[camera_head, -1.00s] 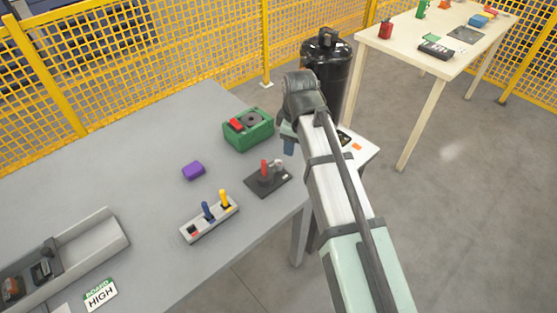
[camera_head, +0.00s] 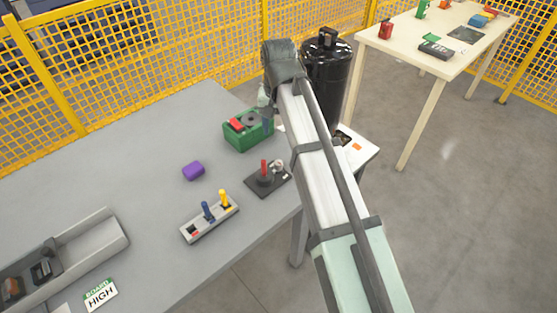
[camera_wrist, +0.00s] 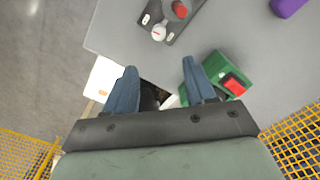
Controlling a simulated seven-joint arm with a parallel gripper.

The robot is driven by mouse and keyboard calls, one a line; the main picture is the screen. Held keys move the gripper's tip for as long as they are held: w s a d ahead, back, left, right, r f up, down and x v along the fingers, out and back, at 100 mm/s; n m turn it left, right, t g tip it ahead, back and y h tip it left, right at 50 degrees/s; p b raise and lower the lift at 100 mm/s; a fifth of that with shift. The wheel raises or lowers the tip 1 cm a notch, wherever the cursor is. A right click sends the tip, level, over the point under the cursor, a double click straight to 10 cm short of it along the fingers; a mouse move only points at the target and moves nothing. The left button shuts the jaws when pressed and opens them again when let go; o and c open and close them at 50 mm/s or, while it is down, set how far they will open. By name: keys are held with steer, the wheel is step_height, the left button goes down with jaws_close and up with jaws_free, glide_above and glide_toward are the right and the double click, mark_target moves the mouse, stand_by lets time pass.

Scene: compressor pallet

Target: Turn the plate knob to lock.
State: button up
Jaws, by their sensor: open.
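A dark plate (camera_head: 257,186) lies near the right edge of the grey table. It carries a red upright handle (camera_head: 264,167) and a small pale knob (camera_head: 279,166). In the wrist view the dark plate (camera_wrist: 177,27) is at the top, with the red handle (camera_wrist: 180,9) and the pale round knob (camera_wrist: 158,33). The knob is ahead of my fingertips and apart from them. My gripper (camera_wrist: 160,72) is open with nothing between its blue fingers. In the head view my arm mostly hides the gripper, above the table by the green box.
A green box (camera_head: 238,139) with a red button stands beside the plate; my right finger overlaps it in the wrist view. A grey switch strip (camera_head: 211,222), a purple block (camera_head: 194,171) and a grey tray (camera_head: 118,240) are to the left. A black tank (camera_head: 327,85) stands behind.

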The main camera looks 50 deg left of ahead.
mark_target(278, 163)
step_height(278, 163, down, 14)
steer(key=m, duration=0.3)
steer(key=shift+d, duration=0.1)
stand_by(0.7)
steer(key=shift+r, duration=0.1)
jaws_close()
stand_by(0.4)
